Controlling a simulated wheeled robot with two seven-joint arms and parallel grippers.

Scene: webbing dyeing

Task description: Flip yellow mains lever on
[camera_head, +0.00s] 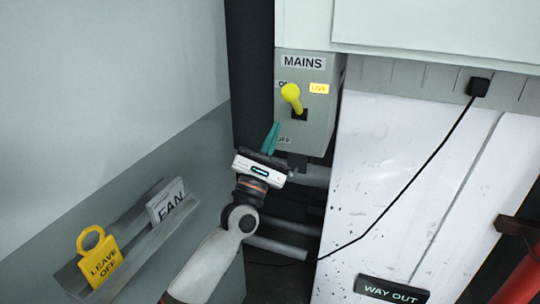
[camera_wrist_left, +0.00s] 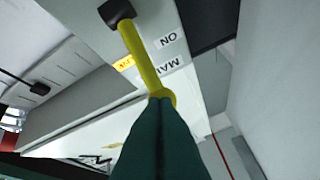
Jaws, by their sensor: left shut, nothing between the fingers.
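The yellow mains lever (camera_head: 292,95) sticks out of a dark slot on the grey MAINS box (camera_head: 322,125). It points up, its knob by the partly hidden ON label. A yellow LIVE label (camera_head: 318,89) beside it looks lit. My left gripper (camera_head: 275,128) has teal fingers, shut and empty, just below and left of the lever. In the left wrist view the lever (camera_wrist_left: 141,60) runs from its dark slot to a knob right at the tips of the shut fingers (camera_wrist_left: 158,103); I cannot tell whether they touch. My right gripper is not in view.
Left of my arm, a wall ledge (camera_head: 140,240) holds a yellow LEAVE OFF tag (camera_head: 101,262) and a FAN sign (camera_head: 168,203). Right of the box are a speckled white panel (camera_head: 400,180), a black cable (camera_head: 432,160) and a WAY OUT sign (camera_head: 391,290). Pipes run below the box.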

